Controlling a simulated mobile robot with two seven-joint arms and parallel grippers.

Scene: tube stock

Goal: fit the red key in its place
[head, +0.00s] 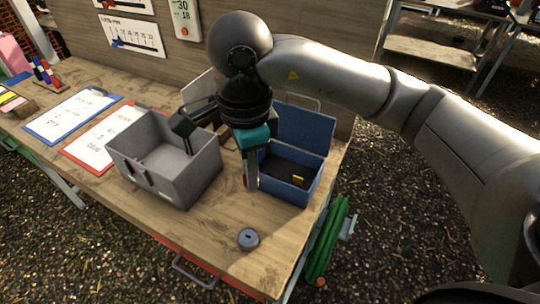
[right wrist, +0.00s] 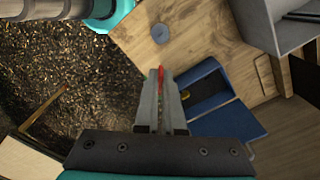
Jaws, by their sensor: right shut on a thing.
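My right gripper (head: 250,183) points down over the table, in front of the blue box. It is shut on the red key (right wrist: 160,76), which shows as a thin red strip between the fingertips in the right wrist view. In the head view only a speck of red (head: 245,181) shows at the finger. A round grey disc with a small dark mark (head: 248,238) lies on the bare table nearer the front; it also shows in the right wrist view (right wrist: 160,33). I cannot tell which place fits the key. My left gripper is not in view.
The blue box (head: 312,190) stands open at the right, with a small yellow piece (head: 297,180) in it. A grey open bin (head: 190,190) stands to the left. Clipboards (head: 72,116) lie further left. The table's front right is mostly clear.

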